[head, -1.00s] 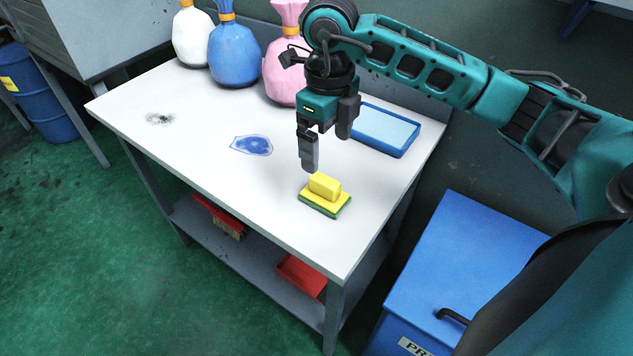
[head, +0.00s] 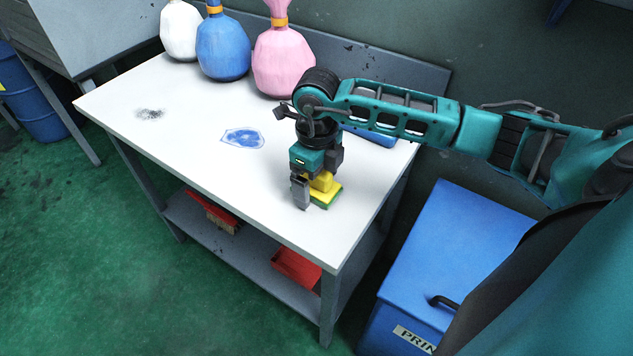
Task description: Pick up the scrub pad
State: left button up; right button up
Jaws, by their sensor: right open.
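The scrub pad (head: 328,195) is yellow with a raised yellow grip block and a green underside. It lies on the white table (head: 215,165) near its right front part. My right gripper (head: 317,190) points down at the pad, low over the table. It is open, with one finger in front and to the left of the grip block; the other finger is mostly hidden behind the block. The gripper covers part of the pad, and I cannot tell whether the fingers touch it. My left gripper is not in view.
White, blue and pink bags (head: 283,62) stand along the table's back edge. A blue tray (head: 372,137) is partly hidden behind my right arm. A blue stain (head: 243,137) and a dark smudge (head: 150,114) mark the tabletop. A blue bin (head: 450,235) stands at the right.

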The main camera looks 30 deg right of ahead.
jog(key=c, duration=1.2)
jog(key=shift+o, duration=0.2)
jog(key=shift+r, duration=0.15)
notch_tip(320, 180, up, 20)
jog(key=p, duration=0.1)
jog(key=o, duration=0.4)
jog(key=shift+c, duration=1.3)
jog(key=shift+w+d, duration=0.1)
